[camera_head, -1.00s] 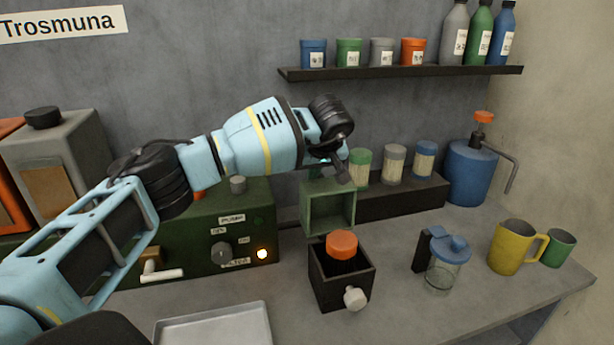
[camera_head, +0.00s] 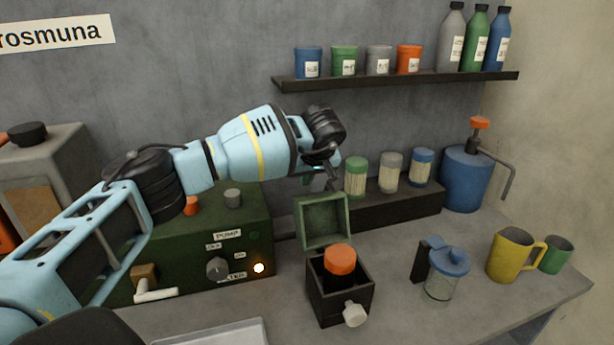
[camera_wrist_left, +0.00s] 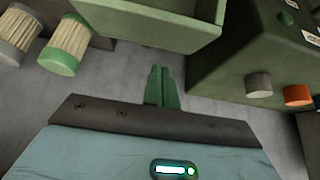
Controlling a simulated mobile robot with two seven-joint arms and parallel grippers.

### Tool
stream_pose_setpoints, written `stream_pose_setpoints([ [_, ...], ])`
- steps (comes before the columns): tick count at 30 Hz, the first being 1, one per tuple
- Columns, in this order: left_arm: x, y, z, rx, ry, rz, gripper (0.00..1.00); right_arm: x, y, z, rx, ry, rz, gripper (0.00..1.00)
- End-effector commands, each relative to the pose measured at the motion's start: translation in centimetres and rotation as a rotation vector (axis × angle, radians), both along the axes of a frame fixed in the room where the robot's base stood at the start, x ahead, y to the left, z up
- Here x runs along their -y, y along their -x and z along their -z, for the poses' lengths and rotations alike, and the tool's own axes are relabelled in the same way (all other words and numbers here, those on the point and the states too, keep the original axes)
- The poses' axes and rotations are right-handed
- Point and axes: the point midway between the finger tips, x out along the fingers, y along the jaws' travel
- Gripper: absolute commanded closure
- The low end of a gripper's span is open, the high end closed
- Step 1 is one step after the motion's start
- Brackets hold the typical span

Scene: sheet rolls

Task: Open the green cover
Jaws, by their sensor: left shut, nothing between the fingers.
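The green cover (camera_head: 322,222) stands raised at the back of a small black box (camera_head: 340,295), its hollow inner side facing the head camera. An orange button (camera_head: 340,260) shows uncovered in the box. My left gripper (camera_head: 320,183) is shut and empty, just above and behind the cover's upper edge. In the left wrist view the green fingers (camera_wrist_left: 163,88) are together, and the cover (camera_wrist_left: 150,22) shows at the top, apart from them in the picture. I cannot tell whether they touch. My right gripper is not in view.
A green pump control box (camera_head: 220,240) stands left of the cover. Several labelled jars (camera_head: 391,172) stand on a dark ledge behind. A lidded glass jug (camera_head: 442,275) and a yellow mug (camera_head: 512,258) stand to the right. A grey tray (camera_head: 215,335) lies in front.

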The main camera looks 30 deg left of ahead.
Motion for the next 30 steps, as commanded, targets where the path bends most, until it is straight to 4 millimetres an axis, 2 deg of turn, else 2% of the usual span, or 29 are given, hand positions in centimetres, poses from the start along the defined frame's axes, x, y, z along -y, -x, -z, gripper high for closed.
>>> stream_pose_setpoints([
  [2, -0.1, 0.2, -0.3, 0.002, -0.001, 0.0, 1.0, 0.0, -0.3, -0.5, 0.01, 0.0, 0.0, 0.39],
  [9, 2.5, 2.3, -4.3, 0.005, -0.001, 0.003, 1.0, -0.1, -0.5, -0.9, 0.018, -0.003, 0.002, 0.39],
  [15, 4.0, 3.6, -6.7, 0.004, -0.001, 0.002, 1.0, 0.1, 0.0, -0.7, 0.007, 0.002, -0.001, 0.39],
  [21, 4.6, 4.2, -7.7, 0.002, -0.001, 0.001, 1.0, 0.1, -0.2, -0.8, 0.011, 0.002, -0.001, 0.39],
  [30, 4.7, 4.3, -7.8, 0.002, 0.0, 0.0, 1.0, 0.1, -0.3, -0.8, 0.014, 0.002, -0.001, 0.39],
])
